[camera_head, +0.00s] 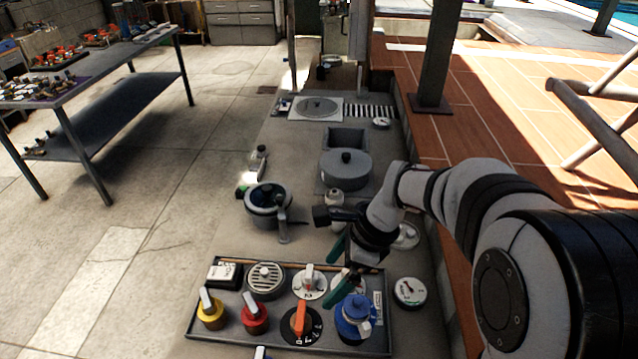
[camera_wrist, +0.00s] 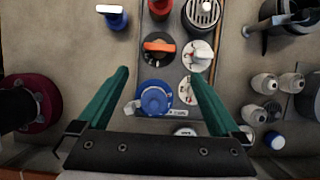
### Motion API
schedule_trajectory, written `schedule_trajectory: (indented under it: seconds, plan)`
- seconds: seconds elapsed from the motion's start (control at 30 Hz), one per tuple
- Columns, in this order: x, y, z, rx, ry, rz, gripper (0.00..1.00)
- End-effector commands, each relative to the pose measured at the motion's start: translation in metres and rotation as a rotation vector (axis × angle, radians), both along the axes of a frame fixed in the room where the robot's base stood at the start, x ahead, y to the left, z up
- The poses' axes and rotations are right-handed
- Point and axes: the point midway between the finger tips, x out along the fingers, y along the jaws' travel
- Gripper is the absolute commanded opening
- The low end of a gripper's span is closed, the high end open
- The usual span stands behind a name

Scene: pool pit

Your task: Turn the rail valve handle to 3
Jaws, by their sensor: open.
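A black round dial with pale marks carries an orange handle (camera_head: 301,318) in the front tray; the handle lies crosswise in the wrist view (camera_wrist: 158,46). I cannot tell for sure which one is the rail valve, and the numbers are too small to read. A blue valve (camera_head: 355,318) sits at the tray's right and shows between my fingers in the wrist view (camera_wrist: 155,98). My gripper (camera_head: 340,268) has two green fingers, apart and empty, above the tray.
The tray (camera_head: 220,336) also holds a yellow knob (camera_head: 211,312), a red knob (camera_head: 254,315) and a round grille (camera_head: 265,277). A gauge (camera_head: 409,291) lies right of it. Pots, including a grey lidded pot (camera_head: 345,169), stand farther back on the bench.

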Motion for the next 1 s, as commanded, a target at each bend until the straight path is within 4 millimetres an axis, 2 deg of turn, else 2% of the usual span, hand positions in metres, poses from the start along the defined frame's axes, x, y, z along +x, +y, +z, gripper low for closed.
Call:
schedule_trajectory:
  seconds: [0.13,0.4,0.5,0.7,1.0]
  plan:
    - [-0.001,0.011,-0.027,-0.001,0.007,-0.002,1.0]
    - [-0.002,0.042,-0.102,-0.003,0.008,0.0,1.0]
    - [-0.002,0.05,-0.122,-0.004,0.006,-0.001,1.0]
    - [-0.001,0.057,-0.14,-0.003,0.003,-0.001,1.0]
    - [-0.001,0.059,-0.143,-0.003,0.002,-0.001,1.0]
